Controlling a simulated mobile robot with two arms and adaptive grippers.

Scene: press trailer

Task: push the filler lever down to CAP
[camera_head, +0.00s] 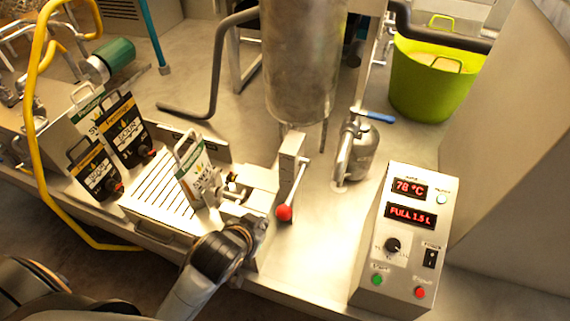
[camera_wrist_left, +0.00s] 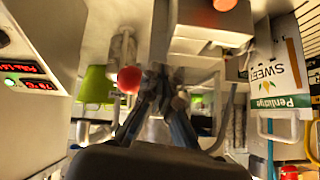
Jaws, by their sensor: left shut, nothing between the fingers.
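The filler lever is a thin metal rod (camera_head: 297,184) on the side of an upright metal block (camera_head: 290,155). It ends in a red ball knob (camera_head: 284,213), low in front of the block. The knob also shows in the left wrist view (camera_wrist_left: 129,80), left of the fingers. My left gripper (camera_head: 256,226) is shut and empty, just left of the knob and slightly lower in the head view. Its dark fingers (camera_wrist_left: 165,80) are together in the wrist view. I cannot tell whether they touch the knob. No CAP mark is readable. My right gripper is not in view.
A pouch (camera_head: 196,176) stands left of the filler, by a slotted tray (camera_head: 160,193). Several more pouches stand further left. A control box (camera_head: 405,240) reads 78 °C and FULL 1.5 L. A steel tank (camera_head: 302,60) hangs above. A yellow hose (camera_head: 38,150) loops left.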

